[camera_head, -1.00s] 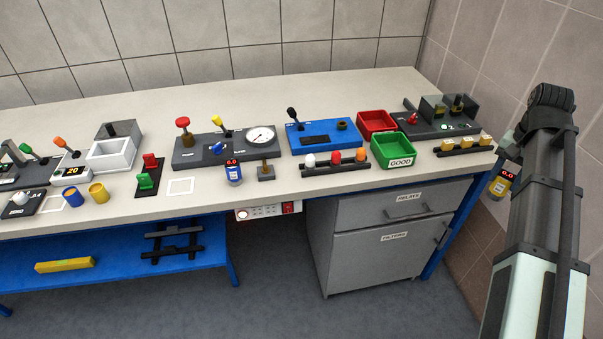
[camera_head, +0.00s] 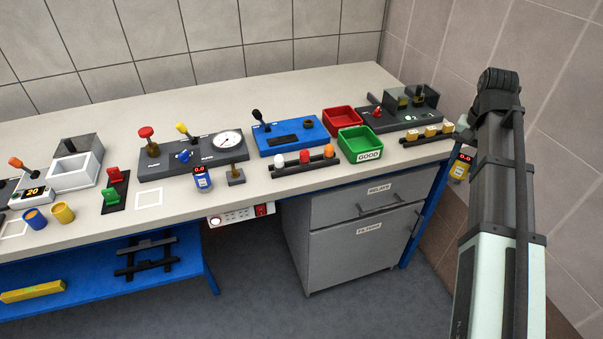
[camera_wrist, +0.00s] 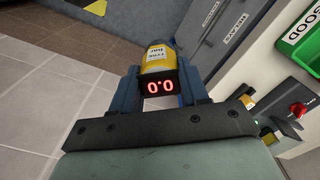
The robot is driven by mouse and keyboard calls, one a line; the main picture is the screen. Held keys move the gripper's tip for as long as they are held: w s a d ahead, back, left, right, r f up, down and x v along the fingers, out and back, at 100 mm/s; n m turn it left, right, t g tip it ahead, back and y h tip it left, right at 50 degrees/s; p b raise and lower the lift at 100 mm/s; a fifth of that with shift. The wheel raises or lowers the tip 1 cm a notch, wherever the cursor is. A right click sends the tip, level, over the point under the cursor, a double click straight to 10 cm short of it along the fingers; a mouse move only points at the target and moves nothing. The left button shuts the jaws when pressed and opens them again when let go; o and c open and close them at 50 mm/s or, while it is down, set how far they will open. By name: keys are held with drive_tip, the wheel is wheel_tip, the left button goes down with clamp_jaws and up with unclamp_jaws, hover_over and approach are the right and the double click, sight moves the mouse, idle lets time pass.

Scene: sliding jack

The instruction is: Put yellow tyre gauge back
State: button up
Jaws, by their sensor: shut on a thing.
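The yellow tyre gauge (camera_head: 461,166) has a red 0.0 display. It hangs in the air just past the bench's right end, in front of the tiled wall. In the wrist view the gauge (camera_wrist: 159,67) sits between the two fingers of my gripper (camera_wrist: 161,74), shut on it, display towards the camera. In the head view my arm hides most of the gripper. A similar blue gauge (camera_head: 203,179), also reading 0.0, stands on the bench in front of the dial block. An empty white outlined square (camera_head: 148,198) is marked on the bench left of it.
The bench (camera_head: 290,90) carries a dial block (camera_head: 190,158), a blue lever block (camera_head: 290,137), red (camera_head: 342,119) and green (camera_head: 360,143) bins, and a rack of yellow blocks (camera_head: 427,133) near its right end. Grey drawers (camera_head: 350,240) stand below. The back strip is clear.

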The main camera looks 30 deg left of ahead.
drive_tip(key=s+a+n, duration=0.2)
drive_tip(key=s+a, duration=0.1)
drive_tip(key=a, duration=0.7)
drive_tip(key=s+a+n, duration=0.2)
drive_tip(key=s+a, duration=0.1)
drive_tip(key=a, duration=0.7)
drive_tip(key=s+a+n, duration=0.1)
drive_tip(key=s+a, duration=0.2)
drive_tip(key=a, duration=0.7)
drive_tip(key=s+a+r+n, duration=0.1)
drive_tip(key=s+a+n, duration=0.1)
drive_tip(key=s+a, duration=0.6)
drive_tip(key=s+a+r+n, duration=0.1)
drive_tip(key=s+a, duration=0.7)
drive_tip(key=a, duration=0.9)
drive_tip(key=s+a+n, duration=0.3)
drive_tip(key=s+a, duration=0.5)
drive_tip(key=a, duration=0.5)
drive_tip(key=shift+r, duration=0.4)
drive_tip(key=shift+w+f, duration=0.1)
drive_tip(key=shift+f, duration=4.9)
drive_tip(key=shift+f, duration=0.15)
drive_tip(key=o, duration=1.2)
drive_tip(key=shift+o, duration=0.2)
